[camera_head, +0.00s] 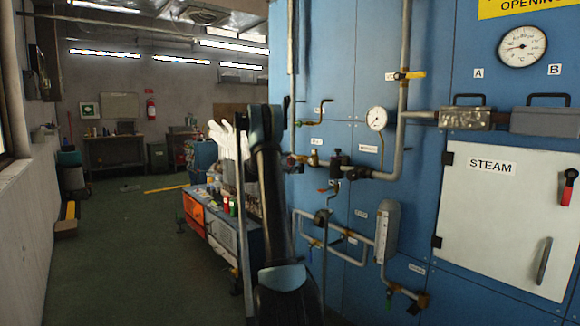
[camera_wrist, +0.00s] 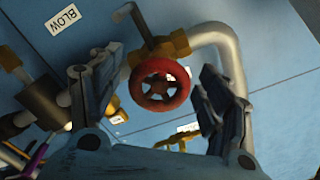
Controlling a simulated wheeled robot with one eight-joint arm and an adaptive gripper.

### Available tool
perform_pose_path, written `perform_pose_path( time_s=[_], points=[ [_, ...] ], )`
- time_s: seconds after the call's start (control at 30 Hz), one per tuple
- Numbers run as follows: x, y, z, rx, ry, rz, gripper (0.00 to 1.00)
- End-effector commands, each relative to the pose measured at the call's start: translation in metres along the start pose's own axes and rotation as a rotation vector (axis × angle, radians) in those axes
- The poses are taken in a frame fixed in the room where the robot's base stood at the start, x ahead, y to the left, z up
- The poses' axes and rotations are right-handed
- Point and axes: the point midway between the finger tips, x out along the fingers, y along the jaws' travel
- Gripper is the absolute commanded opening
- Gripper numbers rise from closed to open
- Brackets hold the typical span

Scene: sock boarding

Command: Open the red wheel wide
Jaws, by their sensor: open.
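The red wheel (camera_wrist: 160,86) is a small round spoked handwheel on a brass valve, in the middle of the wrist view. My gripper (camera_wrist: 158,88) is open, with one dark finger on each side of the wheel. A gap shows between the wheel and each finger, so the wheel does not look gripped. How far the wheel lies in depth from the fingertips I cannot tell. In the head view my arm stands in front of the blue panel's left part, and I cannot make out the wheel clearly there.
A grey pipe (camera_wrist: 230,55) bends close by the right finger. A dark valve body (camera_wrist: 42,97) and brass fittings sit by the left finger. The blue panel (camera_head: 335,85) carries gauges, pipes and a white STEAM door (camera_head: 497,225). A cart (camera_head: 222,235) stands left of my arm.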

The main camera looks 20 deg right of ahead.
Motion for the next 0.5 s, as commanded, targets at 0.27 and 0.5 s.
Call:
perform_pose_path(
  time_s=[0.27, 0.5],
  points=[
    [-0.0001, 0.0, 0.0001, 0.0, 0.0, 0.0, 0.45],
    [0.0, 0.0002, 0.0, 0.0, 0.0, 0.0, 0.26]
  ],
)
